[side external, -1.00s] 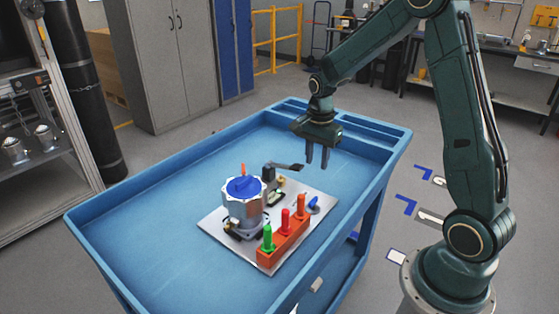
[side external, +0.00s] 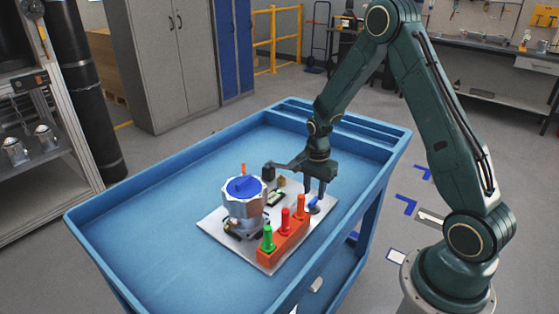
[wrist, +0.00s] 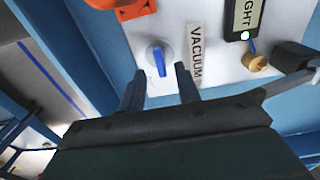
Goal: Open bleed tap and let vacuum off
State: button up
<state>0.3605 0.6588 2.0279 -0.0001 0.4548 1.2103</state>
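The blue-handled tap (wrist: 158,62) has a round pale base and sits beside a label reading VACUUM (wrist: 195,55) on the grey plate. It also shows in the side view (side external: 313,204), just below my gripper (side external: 315,192). In the wrist view my gripper (wrist: 159,68) is open, with one fingertip on either side of the blue handle. The handle points towards my gripper between the fingers, and I see a gap on both sides. I cannot tell how far the fingertips are above the plate.
A brass fitting (wrist: 255,62) and a dark tag with a lit green dot (wrist: 244,35) are to the right. A black block with an arm (side external: 268,172), an orange rack (side external: 283,245) of coloured pegs and a metal housing (side external: 244,208) stand close by. The blue cart's left side is clear.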

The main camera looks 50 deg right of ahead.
aim_at(313, 204)
jog(key=shift+f, duration=1.45)
grip_shut()
